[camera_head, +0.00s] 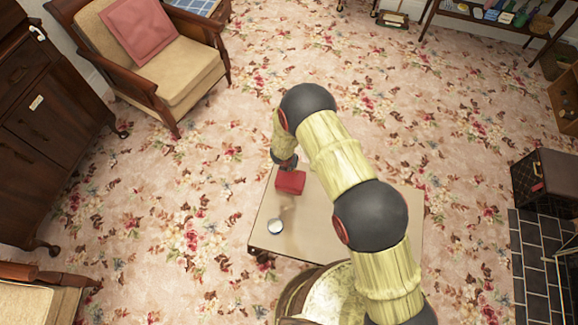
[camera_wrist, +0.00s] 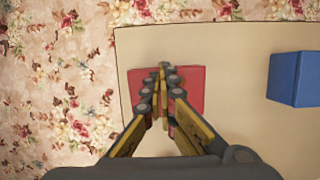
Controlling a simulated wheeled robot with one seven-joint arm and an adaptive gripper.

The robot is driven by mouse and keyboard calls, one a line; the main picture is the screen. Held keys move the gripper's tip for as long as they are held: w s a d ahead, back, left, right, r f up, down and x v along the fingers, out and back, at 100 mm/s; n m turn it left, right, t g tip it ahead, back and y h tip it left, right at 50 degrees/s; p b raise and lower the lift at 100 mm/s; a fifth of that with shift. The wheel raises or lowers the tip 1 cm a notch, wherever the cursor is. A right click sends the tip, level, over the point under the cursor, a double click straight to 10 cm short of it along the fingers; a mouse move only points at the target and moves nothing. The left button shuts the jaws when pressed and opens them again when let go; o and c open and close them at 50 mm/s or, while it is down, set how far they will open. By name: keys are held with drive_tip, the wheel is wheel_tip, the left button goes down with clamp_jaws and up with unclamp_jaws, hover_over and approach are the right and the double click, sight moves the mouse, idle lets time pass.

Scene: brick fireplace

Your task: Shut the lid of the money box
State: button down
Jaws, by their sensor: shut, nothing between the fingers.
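A small red box (camera_head: 291,184), which looks like the money box, sits on a low beige table (camera_head: 312,235). In the wrist view the red box (camera_wrist: 194,88) lies directly beneath my gripper (camera_wrist: 164,72). My gripper points down over it, with its fingers together and nothing between them. The fingers cover the middle and left part of the box. I cannot tell whether they touch it, nor clearly how its lid stands. In the head view my arm reaches over the table and the fingers are hard to make out.
A blue block (camera_wrist: 295,78) stands on the table to the right in the wrist view; my arm hides it in the head view. A small round silvery object (camera_head: 275,226) is near the table's left edge. An armchair (camera_head: 150,60) stands farther off on the flowered carpet.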

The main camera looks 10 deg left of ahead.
drive_tip(key=shift+w+f, duration=0.2)
drive_tip(key=shift+w, duration=0.1)
idle(0.5)
